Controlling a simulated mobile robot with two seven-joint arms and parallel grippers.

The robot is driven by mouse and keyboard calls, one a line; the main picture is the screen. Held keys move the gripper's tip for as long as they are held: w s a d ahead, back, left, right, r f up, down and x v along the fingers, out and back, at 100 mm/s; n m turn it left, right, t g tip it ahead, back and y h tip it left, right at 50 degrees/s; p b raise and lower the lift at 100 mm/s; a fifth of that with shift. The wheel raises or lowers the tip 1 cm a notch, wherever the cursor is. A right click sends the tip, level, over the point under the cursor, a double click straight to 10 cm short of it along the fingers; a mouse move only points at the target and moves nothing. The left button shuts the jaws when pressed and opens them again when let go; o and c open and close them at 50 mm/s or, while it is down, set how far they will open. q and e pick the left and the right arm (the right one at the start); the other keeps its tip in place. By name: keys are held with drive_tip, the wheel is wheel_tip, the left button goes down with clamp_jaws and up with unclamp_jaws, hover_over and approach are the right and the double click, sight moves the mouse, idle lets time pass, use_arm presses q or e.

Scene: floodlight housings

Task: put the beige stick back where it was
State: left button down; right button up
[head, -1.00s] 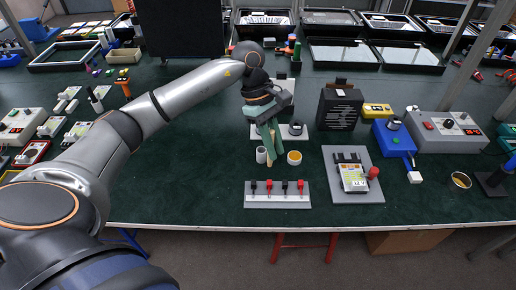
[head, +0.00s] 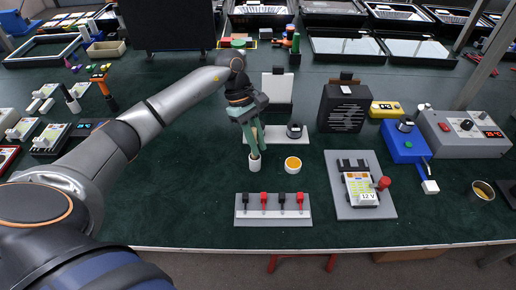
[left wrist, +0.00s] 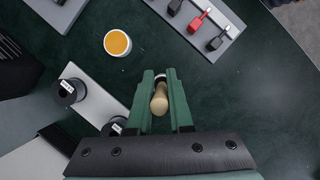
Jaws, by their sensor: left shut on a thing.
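My left gripper (head: 252,146) is shut on the beige stick and points down over a small white cup (head: 254,165). The beige stick (left wrist: 159,100) shows between the green fingers in the left wrist view, with its rounded end towards the camera. Its far end is at the cup's mouth; I cannot tell how deep it reaches inside. The fingers hide most of the cup in the left wrist view. My right gripper is in neither view.
A white cup of orange contents (head: 293,164) stands just right of the small cup. A grey strip with red and black plugs (head: 272,216) lies in front. A grey plate with a meter (head: 349,205) lies to the right. A black reel (head: 295,130) stands behind.

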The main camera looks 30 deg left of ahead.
use_arm(q)
wheel_tip(320, 180, down, 2)
drive_tip(key=shift+w+f, duration=0.1)
drive_tip(key=shift+s+d+b, duration=0.2)
drive_tip(key=shift+d+b, duration=0.05)
drive_tip(key=shift+b, duration=0.05)
drive_tip(key=shift+a, duration=0.1)
drive_tip(key=shift+f, duration=0.2)
drive_tip(key=c, duration=0.8)
unclamp_jaws()
drive_tip(key=shift+c, duration=0.2)
drive_tip(key=shift+w+a+r, duration=0.1)
drive_tip(key=shift+r, duration=0.4)
drive_tip(key=s+v, duration=0.1)
drive_tip(key=v, duration=1)
drive_tip(key=shift+w+r, duration=0.15)
drive_tip(key=shift+w, duration=0.35)
drive_tip(key=shift+a, duration=0.15)
